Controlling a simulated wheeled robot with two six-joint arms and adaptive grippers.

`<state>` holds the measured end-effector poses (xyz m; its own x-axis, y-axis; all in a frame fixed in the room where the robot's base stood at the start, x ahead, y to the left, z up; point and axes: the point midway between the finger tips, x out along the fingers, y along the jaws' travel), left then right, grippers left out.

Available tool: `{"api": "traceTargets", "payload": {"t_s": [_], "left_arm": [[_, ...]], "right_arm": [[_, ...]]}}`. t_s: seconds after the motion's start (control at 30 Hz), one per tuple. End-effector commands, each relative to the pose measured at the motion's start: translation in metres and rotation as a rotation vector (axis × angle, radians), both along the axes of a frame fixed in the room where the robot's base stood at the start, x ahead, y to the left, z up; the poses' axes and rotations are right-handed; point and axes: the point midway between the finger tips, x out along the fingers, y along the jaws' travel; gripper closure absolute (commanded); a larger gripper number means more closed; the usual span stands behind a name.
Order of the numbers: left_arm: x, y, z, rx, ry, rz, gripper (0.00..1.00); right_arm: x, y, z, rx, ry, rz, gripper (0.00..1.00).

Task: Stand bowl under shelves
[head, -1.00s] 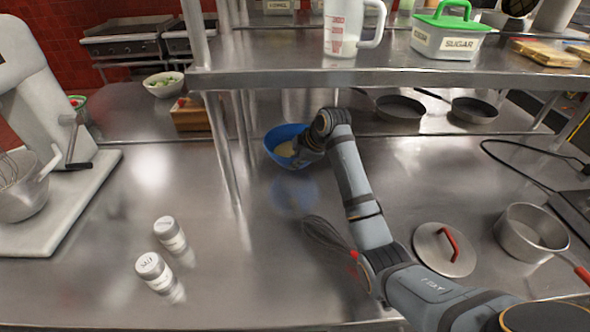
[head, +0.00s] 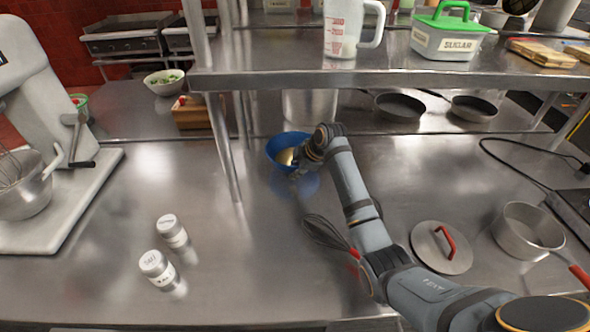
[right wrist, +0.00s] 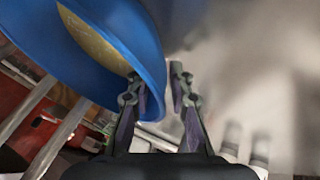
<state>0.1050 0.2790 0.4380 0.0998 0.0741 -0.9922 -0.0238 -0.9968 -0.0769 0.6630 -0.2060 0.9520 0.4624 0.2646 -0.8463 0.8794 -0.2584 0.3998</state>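The blue bowl (head: 272,152), with a pale yellowish content, is low over the counter beneath the shelf's front edge, near the shelf post. Its reflection shows close below it. My right gripper (head: 305,158) is at the bowl's right side. Whether the base touches the counter is hard to tell. The shelves (head: 400,72) are above and behind. My left gripper is not in view.
A whisk (head: 325,232) lies beside my right forearm. A lid (head: 428,250) and a saucepan (head: 530,228) are right. Two shakers (head: 155,268) and a stand mixer (head: 45,110) are left. A shelf post (head: 229,160) stands left of the bowl. The front-middle counter is clear.

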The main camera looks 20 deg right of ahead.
Motion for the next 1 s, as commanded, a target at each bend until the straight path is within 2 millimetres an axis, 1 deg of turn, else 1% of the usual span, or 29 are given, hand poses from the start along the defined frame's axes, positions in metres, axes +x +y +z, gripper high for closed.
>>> {"api": "traceTargets", "payload": {"t_s": [0.27,0.37,0.7,0.83,1.0], "left_arm": [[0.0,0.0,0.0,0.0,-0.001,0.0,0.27],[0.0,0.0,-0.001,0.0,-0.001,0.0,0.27],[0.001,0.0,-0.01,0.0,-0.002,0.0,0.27],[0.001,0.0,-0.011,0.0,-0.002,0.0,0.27],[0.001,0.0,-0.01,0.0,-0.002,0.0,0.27]], "right_arm": [[0.0,0.0,0.0,0.0,0.0,0.0,0.72],[-0.001,-0.001,0.005,-0.001,-0.001,0.0,0.72],[-0.028,-0.017,0.055,-0.002,-0.003,-0.001,0.72],[-0.034,-0.02,0.065,0.0,-0.001,0.0,0.72],[-0.035,-0.02,0.067,0.0,0.0,0.0,0.72]]}}
